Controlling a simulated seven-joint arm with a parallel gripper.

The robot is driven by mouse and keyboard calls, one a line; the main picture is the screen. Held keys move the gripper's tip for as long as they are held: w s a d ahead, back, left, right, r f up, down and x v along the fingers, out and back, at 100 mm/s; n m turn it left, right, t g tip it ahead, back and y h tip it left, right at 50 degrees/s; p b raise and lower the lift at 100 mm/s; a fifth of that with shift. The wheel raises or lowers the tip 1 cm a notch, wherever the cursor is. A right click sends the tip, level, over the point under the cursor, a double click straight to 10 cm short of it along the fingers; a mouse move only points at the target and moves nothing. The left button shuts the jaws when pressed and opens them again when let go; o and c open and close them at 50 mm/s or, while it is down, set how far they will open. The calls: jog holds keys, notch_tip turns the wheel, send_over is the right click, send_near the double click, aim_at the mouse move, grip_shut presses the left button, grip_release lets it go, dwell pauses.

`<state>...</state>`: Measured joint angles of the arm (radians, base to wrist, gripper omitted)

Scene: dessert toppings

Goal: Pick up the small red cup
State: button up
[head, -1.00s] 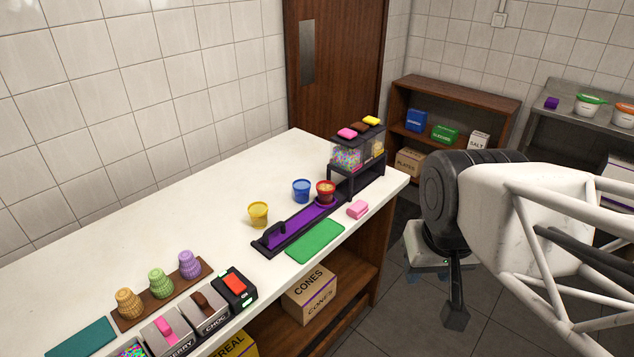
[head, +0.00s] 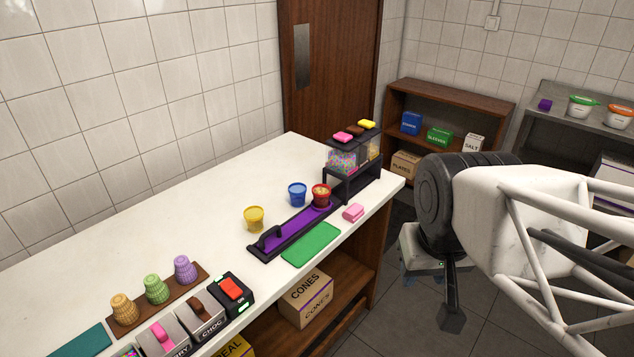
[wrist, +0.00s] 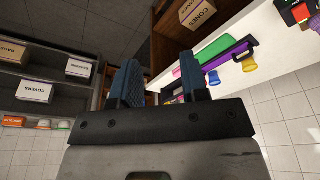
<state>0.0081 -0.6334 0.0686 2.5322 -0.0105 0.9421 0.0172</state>
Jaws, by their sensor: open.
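The small red cup (head: 321,196) stands upright on the far right end of the purple slide tray (head: 292,229), near the topping dispenser. It holds something yellowish. A blue cup (head: 297,194) stands just left of it, and a yellow cup (head: 254,218) stands further left. My gripper (wrist: 158,86) is open and empty in the wrist view, its two blue fingers apart. It is off the counter's front side, away from the red cup. I cannot make out the red cup in the wrist view.
A topping dispenser (head: 352,165) stands behind the red cup. Several cones (head: 156,289) and labelled boxes sit at near left. The white counter (head: 200,225) is clear in the middle.

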dwell(0.4)
jog(key=o, duration=0.9)
jog(key=w+d+f+n+h, duration=0.1)
jog(key=w+d+n+h, duration=0.1)
jog(key=w+n+h, duration=0.3)
jog(key=w+d+f+n, duration=0.1)
jog(key=w+d+n, duration=0.1)
jog(key=w, duration=0.5)
jog(key=n+t+h, duration=0.3)
jog(key=n+t, duration=0.3)
jog(key=n, duration=1)
send_over(321, 197)
jog(key=s+d, duration=0.8)
jog(key=s, duration=0.4)
notch_tip(321, 197, down, 8)
jog(key=w+a+f+n+t+y, duration=0.1)
jog(key=w+a+f+n, duration=0.1)
jog(key=a+n, duration=0.1)
jog(key=w+a+f+n+t+y, duration=0.1)
jog(key=w+a+f+n, duration=0.2)
jog(key=w+a+f+n+t+y, duration=0.1)
jog(key=w+a+f+n, duration=0.1)
jog(key=w+a+f, duration=0.1)
jog(key=shift+w+a+n+t, duration=0.1)
jog(key=shift+a+n+t, duration=0.3)
jog(key=shift+a, duration=0.2)
